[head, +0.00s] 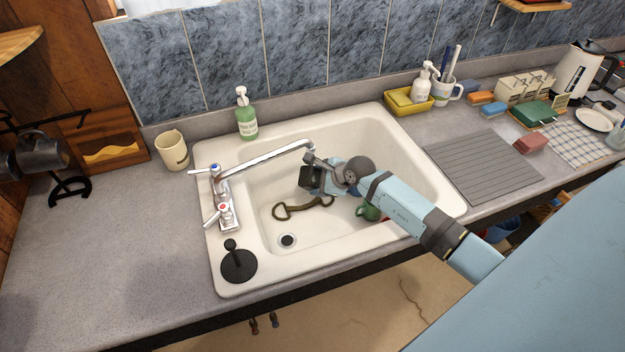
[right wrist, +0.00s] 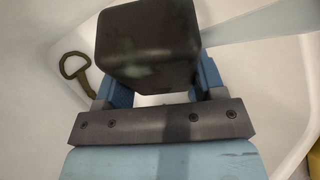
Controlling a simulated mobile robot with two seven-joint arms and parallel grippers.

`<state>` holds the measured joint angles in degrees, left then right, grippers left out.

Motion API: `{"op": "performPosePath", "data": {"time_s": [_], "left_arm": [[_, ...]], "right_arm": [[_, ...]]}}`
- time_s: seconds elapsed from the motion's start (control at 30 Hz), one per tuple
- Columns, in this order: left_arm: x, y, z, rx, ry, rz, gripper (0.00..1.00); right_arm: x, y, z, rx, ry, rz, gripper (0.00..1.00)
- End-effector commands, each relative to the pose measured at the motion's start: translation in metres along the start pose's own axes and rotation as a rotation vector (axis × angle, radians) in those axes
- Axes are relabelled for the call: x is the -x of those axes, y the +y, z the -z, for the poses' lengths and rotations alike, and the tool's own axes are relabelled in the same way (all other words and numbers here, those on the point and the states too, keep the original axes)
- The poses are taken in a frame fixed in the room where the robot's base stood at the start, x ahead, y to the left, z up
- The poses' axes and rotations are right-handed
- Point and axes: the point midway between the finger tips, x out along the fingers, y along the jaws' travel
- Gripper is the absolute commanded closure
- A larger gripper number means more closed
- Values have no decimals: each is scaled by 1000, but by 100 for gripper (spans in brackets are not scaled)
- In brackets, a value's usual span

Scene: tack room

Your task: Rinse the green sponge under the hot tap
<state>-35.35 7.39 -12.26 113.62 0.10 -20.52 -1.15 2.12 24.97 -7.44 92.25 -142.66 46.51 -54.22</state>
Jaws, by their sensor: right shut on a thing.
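My right gripper (head: 312,176) is inside the white sink (head: 262,172), just below the end of the chrome spout (head: 270,157). It is shut on a dark, near-black block (right wrist: 148,50), which sits between its blue fingers in the right wrist view. I cannot tell from its colour whether this is the green sponge. The hot tap (head: 223,209) has a red mark and stands nearer than the blue-marked cold tap (head: 215,169). I cannot tell whether water runs. My left gripper is not in view.
A bit-like metal piece (head: 303,207) and a green mug (head: 367,212) lie in the sink. A black plunger-like stopper (head: 238,264) stands on the rim. A green soap bottle (head: 246,120) is behind. Several coloured blocks and a green item (head: 536,113) are far right.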

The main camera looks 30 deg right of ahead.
Motion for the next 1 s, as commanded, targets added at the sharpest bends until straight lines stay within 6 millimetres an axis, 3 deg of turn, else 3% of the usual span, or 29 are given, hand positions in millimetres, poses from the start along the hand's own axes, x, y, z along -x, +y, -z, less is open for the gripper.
{"op": "performPosePath", "data": {"time_s": [0.53, 1.0], "left_arm": [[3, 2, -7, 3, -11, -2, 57], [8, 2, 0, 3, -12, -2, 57]], "right_arm": [[-1, -2, 0, 0, 0, -1, 49], [31, 10, 30, 0, 2, -2, 49]]}}
